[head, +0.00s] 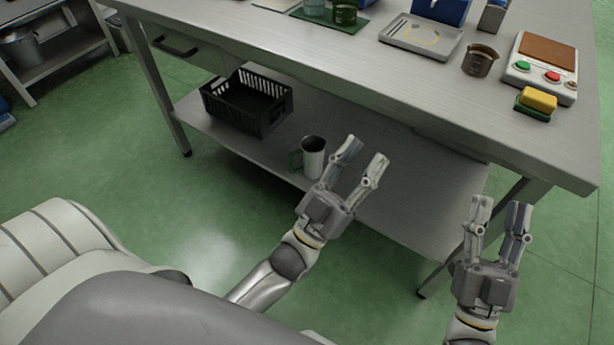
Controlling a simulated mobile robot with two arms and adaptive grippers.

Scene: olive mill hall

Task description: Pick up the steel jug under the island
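The steel jug (314,156) stands upright on the lower shelf (408,192) of the island (430,90). It has a green handle on its left side. My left gripper (362,160) is open and empty, just right of the jug in the picture and in front of the shelf. Its left finger comes close to the jug's right side; I cannot tell whether they touch. My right gripper (499,217) is open and empty, further right, near the island's right front leg.
A black crate (247,100) stands on the shelf left of the jug. The island's top overhangs the shelf. On top are a metal tray (420,36), a brown cup (480,61), a scale-like device (542,66) and a yellow sponge (538,100). The shelf right of the jug is bare.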

